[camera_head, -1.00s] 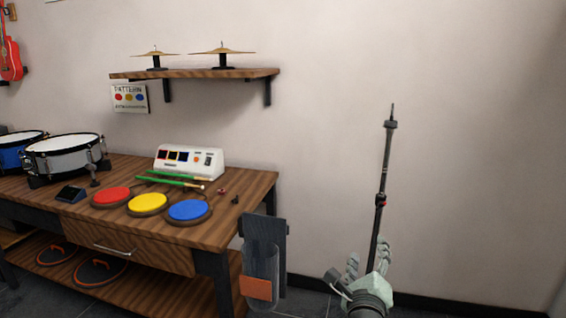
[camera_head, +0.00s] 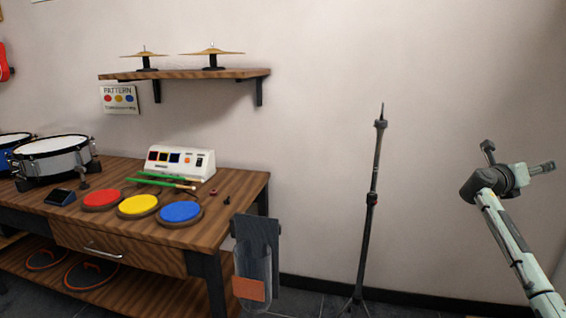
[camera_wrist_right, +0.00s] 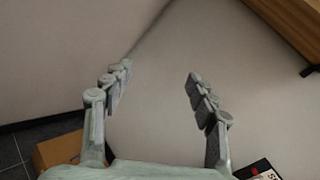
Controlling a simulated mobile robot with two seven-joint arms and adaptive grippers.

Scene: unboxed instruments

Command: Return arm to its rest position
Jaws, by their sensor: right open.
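My right arm (camera_head: 515,240) comes in from the lower right of the head view. My right gripper (camera_head: 520,160) is raised in front of the bare wall, right of the stand and apart from it. In the right wrist view my right gripper (camera_wrist_right: 158,76) has its two fingers spread, with nothing between them. My left gripper is in neither view.
A thin dark stand (camera_head: 371,200) stands on the floor before the wall. The wooden workbench (camera_head: 225,207) with pads, drums and a control box is at left, a holster (camera_head: 257,260) at its end. A wall shelf (camera_head: 185,74) holds cymbals. The right wall is clear.

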